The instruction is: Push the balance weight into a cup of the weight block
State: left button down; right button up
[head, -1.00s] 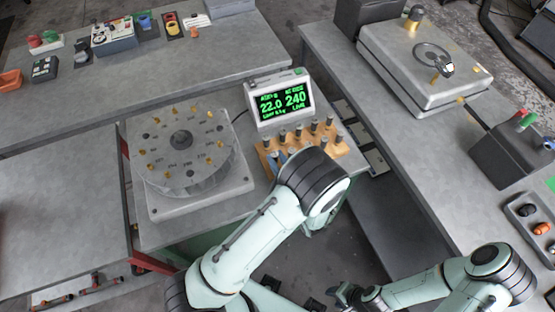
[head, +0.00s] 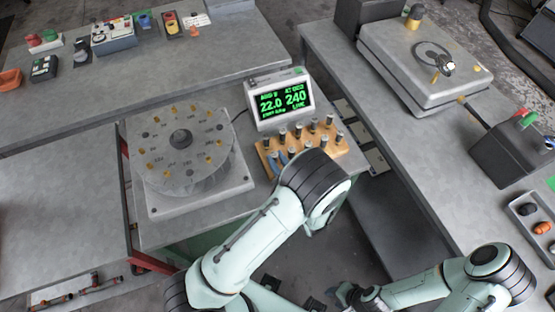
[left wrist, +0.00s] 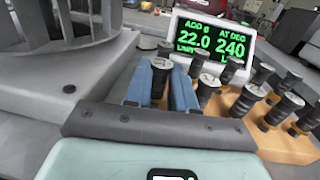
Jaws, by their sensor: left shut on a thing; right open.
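An orange-brown block (head: 300,158), which looks like the weight block, holds several dark weights with pale tops. It also shows in the left wrist view (left wrist: 285,148). My left gripper (head: 281,157) is at the block's left part, largely hidden behind my arm. In the left wrist view its blue fingers (left wrist: 160,92) are shut around a dark balance weight (left wrist: 160,66) with a pale marked top. The weight stands roughly upright. Its lower end is hidden, so I cannot tell how deep it sits in a cup. My right gripper (head: 330,298) is low at the bottom edge, away from the block.
A display (head: 280,102) reading 22.0 and 240 stands right behind the block. A round drum with brass pegs (head: 190,150) sits on a grey base to the left. A side bench (head: 335,65) carries a metal box (head: 400,75) at right.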

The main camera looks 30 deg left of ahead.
pick_arm(q)
jog(key=shift+f, duration=0.4)
jog(key=c, duration=0.9)
grip_release()
jog(key=shift+o, duration=0.2)
